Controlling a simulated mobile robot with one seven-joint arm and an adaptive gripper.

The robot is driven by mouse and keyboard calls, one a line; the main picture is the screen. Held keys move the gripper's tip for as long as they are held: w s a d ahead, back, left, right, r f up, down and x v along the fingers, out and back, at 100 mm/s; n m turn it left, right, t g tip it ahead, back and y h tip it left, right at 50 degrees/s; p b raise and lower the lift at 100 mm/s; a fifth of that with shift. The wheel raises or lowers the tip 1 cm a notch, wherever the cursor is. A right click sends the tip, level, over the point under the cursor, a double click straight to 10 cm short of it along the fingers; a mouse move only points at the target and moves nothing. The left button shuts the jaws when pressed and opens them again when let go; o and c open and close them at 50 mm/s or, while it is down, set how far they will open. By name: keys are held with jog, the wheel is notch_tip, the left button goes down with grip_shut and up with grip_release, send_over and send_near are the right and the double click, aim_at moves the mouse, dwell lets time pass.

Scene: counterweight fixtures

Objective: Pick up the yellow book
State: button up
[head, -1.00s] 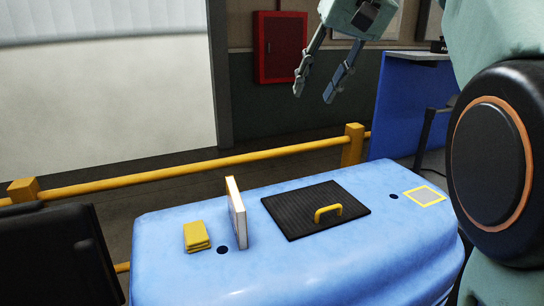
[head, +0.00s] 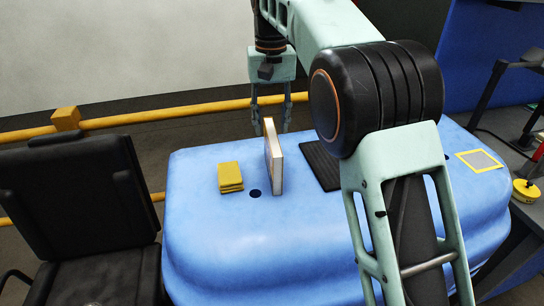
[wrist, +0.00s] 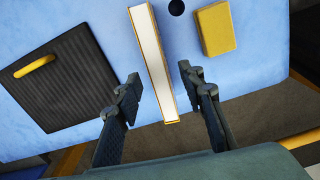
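The yellow book (head: 275,160) stands upright on the blue surface, its pale page edge and a thin yellow-orange cover edge showing. In the wrist view the book (wrist: 154,62) runs up between the two fingers. My gripper (head: 271,112) is open above the far side of the book in the head view. In the wrist view my gripper (wrist: 160,79) has a finger on each side of the book, with gaps on both sides and nothing held. How far the fingertips are above or beside the book is hard to tell.
A folded yellow stack (head: 230,177) lies left of the book, by a dark hole. A black ribbed mat (head: 320,167) is on the right, partly hidden by my arm; its yellow handle (wrist: 34,66) shows in the wrist view. A yellow rail (head: 150,116) runs behind; a black chair (head: 75,190) stands left.

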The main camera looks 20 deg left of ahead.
aim_at(272, 136)
jog(key=shift+w+d+f, duration=0.1)
jog(key=shift+d+f, duration=0.05)
jog(key=shift+f, duration=2.6)
grip_shut()
